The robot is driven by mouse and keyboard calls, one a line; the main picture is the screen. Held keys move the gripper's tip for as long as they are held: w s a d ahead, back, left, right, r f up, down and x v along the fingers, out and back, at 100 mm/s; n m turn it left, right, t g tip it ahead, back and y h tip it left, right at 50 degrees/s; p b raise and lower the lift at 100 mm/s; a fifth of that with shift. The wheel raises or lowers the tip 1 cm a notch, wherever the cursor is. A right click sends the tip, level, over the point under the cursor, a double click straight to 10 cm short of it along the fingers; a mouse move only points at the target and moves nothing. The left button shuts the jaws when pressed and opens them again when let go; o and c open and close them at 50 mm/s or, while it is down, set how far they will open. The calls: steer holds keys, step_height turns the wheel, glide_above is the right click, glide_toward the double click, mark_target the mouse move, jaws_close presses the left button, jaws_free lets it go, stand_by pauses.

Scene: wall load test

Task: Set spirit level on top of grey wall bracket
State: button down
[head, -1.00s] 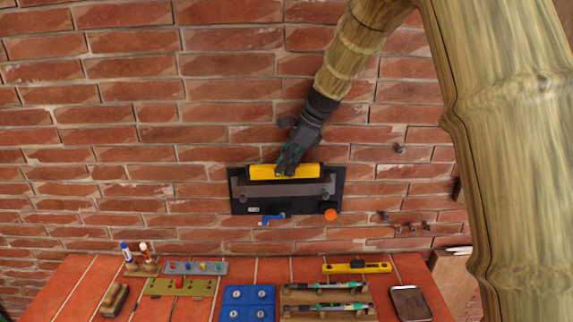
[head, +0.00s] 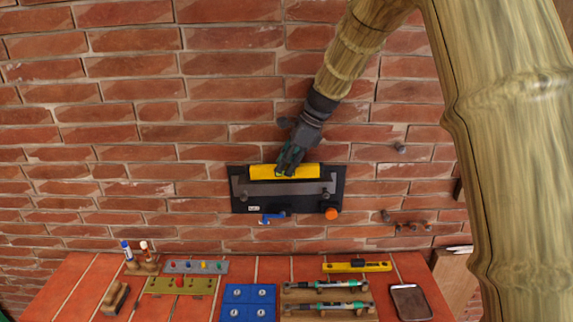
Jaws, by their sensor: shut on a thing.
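A plain yellow bar, which I take to be the spirit level (head: 308,171), is held level in front of the brick wall. My gripper (head: 287,169) comes down from above and is shut on the middle of it. The grey wall bracket (head: 284,188) is a wide strip on a black panel (head: 300,205) fixed to the wall. The level's lower edge lies along the bracket's upper edge. Whether it touches the bracket I cannot tell from this view. My gripper hides the middle of the level.
A blue clamp-like part (head: 272,217) and an orange knob (head: 331,214) are at the panel's lower edge. Pegs stick out of the wall at right.

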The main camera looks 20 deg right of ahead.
steer(key=shift+f, duration=0.4)
stand_by(0.4)
steer(key=c, duration=1.2)
jaws_free()
steer(key=shift+o, duration=0.4)
steer(key=shift+o, duration=0.8)
steer(key=shift+r, duration=2.5)
steer(key=shift+s+f, duration=0.1)
